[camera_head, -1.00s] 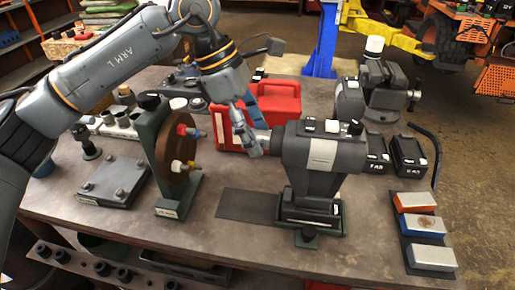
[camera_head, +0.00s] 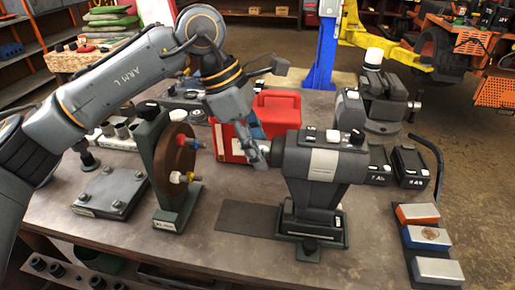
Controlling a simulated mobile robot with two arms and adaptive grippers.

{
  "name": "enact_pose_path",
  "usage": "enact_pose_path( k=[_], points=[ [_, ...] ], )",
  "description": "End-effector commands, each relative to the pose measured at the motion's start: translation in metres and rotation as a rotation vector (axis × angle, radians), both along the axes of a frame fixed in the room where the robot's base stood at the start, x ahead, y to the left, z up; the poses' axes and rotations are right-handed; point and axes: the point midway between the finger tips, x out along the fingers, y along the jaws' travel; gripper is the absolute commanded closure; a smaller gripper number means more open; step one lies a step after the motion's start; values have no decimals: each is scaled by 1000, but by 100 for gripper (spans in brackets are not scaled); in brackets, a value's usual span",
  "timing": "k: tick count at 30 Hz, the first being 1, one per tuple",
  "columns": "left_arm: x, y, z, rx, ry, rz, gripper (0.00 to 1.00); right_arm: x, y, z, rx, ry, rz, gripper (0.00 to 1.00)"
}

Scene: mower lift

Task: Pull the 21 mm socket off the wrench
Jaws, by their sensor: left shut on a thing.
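The wrench (camera_head: 318,157) is a dark grey impact wrench with a pale label. It stands in a green cradle (camera_head: 312,241) on the bench, its nose pointing left. My left gripper (camera_head: 259,155) comes down from the upper left and is shut at the nose of the wrench. The 21 mm socket is mostly hidden by the fingers there, and its size marking cannot be read. I cannot tell whether it still sits fully on the wrench. My right gripper is not in view.
A green stand with a brown disc (camera_head: 176,158) and coloured pegs is left of the gripper. A red case (camera_head: 279,109) stands behind. Batteries (camera_head: 409,167), a vise (camera_head: 384,97) and a tray of blocks (camera_head: 436,270) are to the right. A dark mat (camera_head: 245,219) lies clear in front.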

Motion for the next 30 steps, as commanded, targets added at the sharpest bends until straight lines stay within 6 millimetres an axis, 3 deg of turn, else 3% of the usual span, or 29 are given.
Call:
enact_pose_path(
  k=[30],
  points=[
    [2,11,0,1,0,1,100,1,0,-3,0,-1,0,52]
  ],
)
